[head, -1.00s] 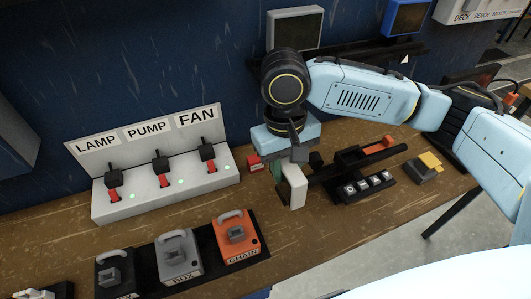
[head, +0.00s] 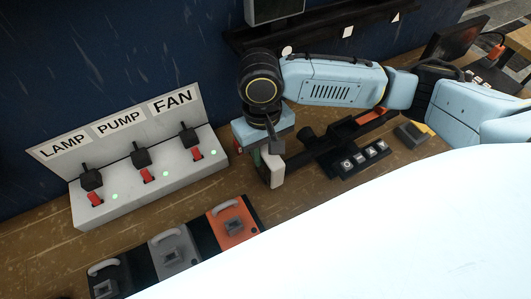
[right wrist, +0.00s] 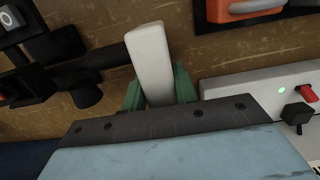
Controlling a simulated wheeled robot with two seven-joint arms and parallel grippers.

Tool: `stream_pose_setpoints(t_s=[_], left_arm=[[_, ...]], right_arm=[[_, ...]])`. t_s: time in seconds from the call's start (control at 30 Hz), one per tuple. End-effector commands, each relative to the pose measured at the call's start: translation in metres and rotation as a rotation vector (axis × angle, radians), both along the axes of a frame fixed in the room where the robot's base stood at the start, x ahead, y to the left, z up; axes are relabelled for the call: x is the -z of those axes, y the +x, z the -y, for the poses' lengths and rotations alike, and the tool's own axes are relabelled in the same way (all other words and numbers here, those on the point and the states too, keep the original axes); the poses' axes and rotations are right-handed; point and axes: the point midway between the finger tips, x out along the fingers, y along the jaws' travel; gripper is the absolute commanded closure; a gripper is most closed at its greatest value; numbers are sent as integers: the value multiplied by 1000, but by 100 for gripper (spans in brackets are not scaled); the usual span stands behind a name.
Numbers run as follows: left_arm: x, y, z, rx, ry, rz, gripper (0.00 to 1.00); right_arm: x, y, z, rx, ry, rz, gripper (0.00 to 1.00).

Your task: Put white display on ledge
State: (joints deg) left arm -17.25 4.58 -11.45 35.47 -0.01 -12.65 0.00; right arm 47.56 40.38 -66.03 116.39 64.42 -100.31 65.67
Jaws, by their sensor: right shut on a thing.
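My right gripper (head: 268,160) hangs over the workbench, between the switch box and a black holder. In the right wrist view its green fingers (right wrist: 160,92) are shut on a white slab (right wrist: 150,55), which I take to be the white display seen edge-on. The slab also shows below the gripper in the head view (head: 277,172); its screen face is hidden. I cannot tell whether it touches the bench. The black ledge (head: 320,40) runs along the blue wall behind the arm, with small white tags on its front. My left gripper is not in view.
A grey-framed display (head: 275,10) stands on the ledge's left part. A white switch box (head: 150,185) labelled lamp, pump and fan is left of the gripper. Padlock-like blocks (head: 232,225) lie in front. A black button holder (head: 345,150) is close on the right.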

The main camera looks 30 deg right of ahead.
Motion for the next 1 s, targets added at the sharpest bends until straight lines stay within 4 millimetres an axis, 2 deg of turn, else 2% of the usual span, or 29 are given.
stream_pose_setpoints(t_s=[0.1, 0.43, 0.47, 0.6, 0.87, 1.0], left_arm=[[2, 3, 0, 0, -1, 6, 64], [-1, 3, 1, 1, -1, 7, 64], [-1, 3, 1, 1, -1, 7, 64], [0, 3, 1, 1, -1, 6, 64], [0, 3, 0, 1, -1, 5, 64], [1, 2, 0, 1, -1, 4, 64]], right_arm=[[11, 0, 0, 1, 0, 1, 100], [13, 0, 0, 1, 1, 1, 100], [13, 0, 0, 0, 1, 1, 69], [13, 0, 0, 0, 1, 1, 50], [13, 0, 0, 0, 0, 1, 49], [5, 1, 0, 0, 1, 2, 49]])
